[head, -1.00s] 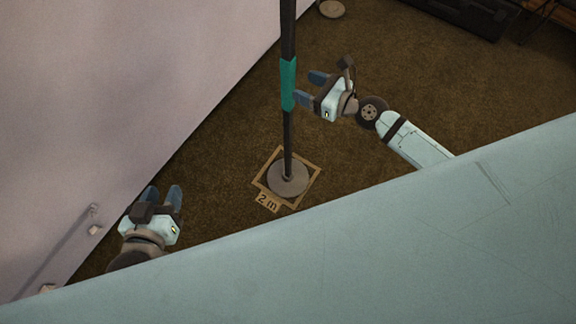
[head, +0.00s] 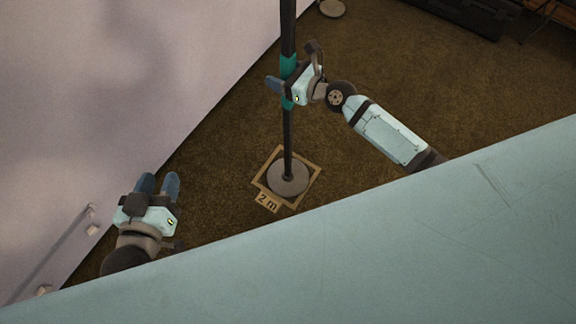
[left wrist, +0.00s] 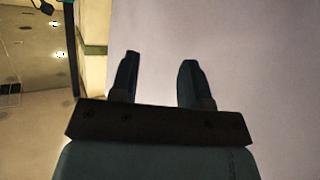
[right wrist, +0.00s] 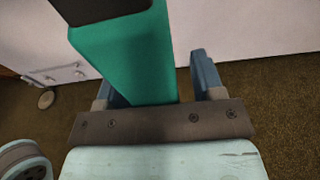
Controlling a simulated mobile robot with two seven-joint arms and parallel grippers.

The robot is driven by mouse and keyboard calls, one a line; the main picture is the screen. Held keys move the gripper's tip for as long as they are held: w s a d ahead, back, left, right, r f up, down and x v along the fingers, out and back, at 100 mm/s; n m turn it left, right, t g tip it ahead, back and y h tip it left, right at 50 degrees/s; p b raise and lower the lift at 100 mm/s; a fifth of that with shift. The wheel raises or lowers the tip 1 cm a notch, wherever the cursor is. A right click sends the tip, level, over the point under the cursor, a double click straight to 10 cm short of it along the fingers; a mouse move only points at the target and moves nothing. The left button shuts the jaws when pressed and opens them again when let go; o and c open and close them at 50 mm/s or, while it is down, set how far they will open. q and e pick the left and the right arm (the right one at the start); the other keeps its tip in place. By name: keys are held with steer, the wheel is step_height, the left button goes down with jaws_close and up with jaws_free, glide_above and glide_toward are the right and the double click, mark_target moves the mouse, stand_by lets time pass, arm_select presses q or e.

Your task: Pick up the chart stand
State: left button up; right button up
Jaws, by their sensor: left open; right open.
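The chart stand is a dark upright pole (head: 288,140) with a teal sleeve (head: 287,66) and a round grey base (head: 289,183) on the floor. Its top is outside the head view. My right gripper (head: 280,93) is open at the teal sleeve. In the right wrist view the sleeve (right wrist: 130,55) stands between the open fingers, closer to the left finger in the picture. Whether a finger touches it I cannot tell. My left gripper (head: 158,184) is open and empty, low at the left, well apart from the stand. Its fingers (left wrist: 157,82) show against the pale wall.
The base stands inside a tape square with a "2 m" label (head: 268,202) on brown carpet. A pale wall (head: 110,90) runs along the left. A light blue surface (head: 380,245) fills the foreground. Dark cases (head: 465,15) lie at the back right.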

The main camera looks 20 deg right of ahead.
steer(key=shift+c, duration=0.3)
steer(key=c, duration=1.1)
steer(key=shift+r, duration=0.15)
arm_select(q)
steer(key=shift+s+d+f, duration=0.1)
steer(key=shift+s+f, duration=0.05)
steer(key=shift+f, duration=0.2)
arm_select(e)
steer(key=shift+r, duration=0.15)
